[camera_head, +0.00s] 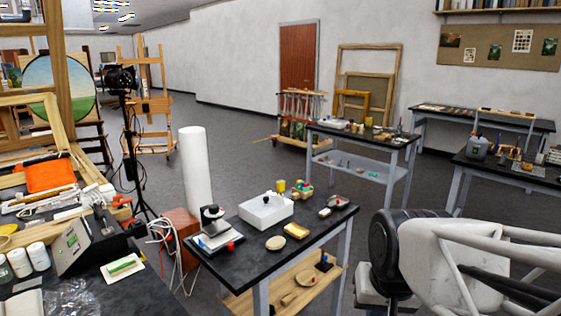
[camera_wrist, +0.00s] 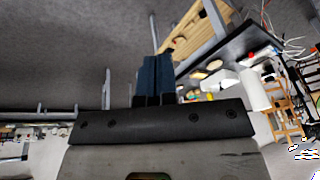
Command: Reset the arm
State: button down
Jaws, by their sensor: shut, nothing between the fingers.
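My gripper (camera_wrist: 158,62) shows in the wrist view as two dark blue fingers side by side, shut with nothing between them. They point out over the grey floor, beside the small black-topped table (camera_wrist: 232,48), and touch nothing that I can see. In the head view my white and black arm fills the lower right, to the right of the same table (camera_head: 335,222). I cannot make out the fingers there.
The table holds a white box (camera_head: 266,211), a small stand with a black top (camera_head: 212,222), a yellow block (camera_head: 296,231) and a round disc (camera_head: 275,243). A white roll (camera_head: 195,170) stands behind it. A cluttered bench (camera_head: 130,290) is at left. Open floor (camera_head: 240,150) lies beyond.

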jog(key=shift+n+g+h, duration=0.4)
jog(key=shift+n, duration=0.2)
jog(key=s, duration=0.1)
jog(key=s+d, duration=0.1)
jog(key=s, duration=0.1)
jog(key=s+d, duration=0.1)
jog(key=s, duration=0.1)
jog(key=shift+s+d, duration=0.1)
jog(key=shift+d, duration=0.1)
